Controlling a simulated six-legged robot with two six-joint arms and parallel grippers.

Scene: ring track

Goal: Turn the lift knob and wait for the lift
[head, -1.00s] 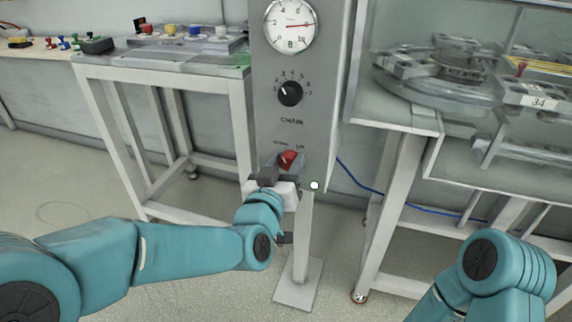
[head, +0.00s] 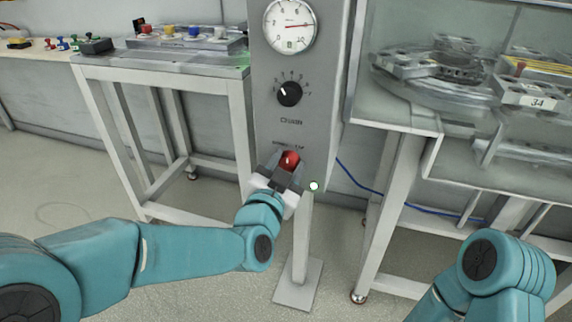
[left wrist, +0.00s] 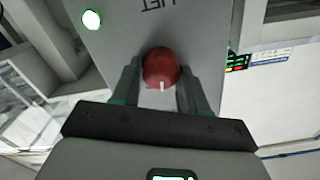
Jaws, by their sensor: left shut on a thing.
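The red lift knob (head: 289,160) is low on the grey control panel (head: 287,133), below the black chain knob (head: 289,94). My left gripper (head: 285,168) is shut on the red knob. In the left wrist view the knob (left wrist: 160,67) sits between the two fingers (left wrist: 158,88), with a white mark at its lower edge, and the word LIFT is on the panel above it. A lit green lamp (left wrist: 91,19) shows on the panel; it also shows in the head view (head: 314,186). My right arm is at the lower right; its gripper is out of view.
A round dial gauge (head: 290,25) is at the panel's top. A white-framed table (head: 160,73) with coloured buttons stands left. A bench (head: 400,118) with a round metal ring track (head: 440,72) stands right. A blue cable (head: 400,202) runs behind the bench legs.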

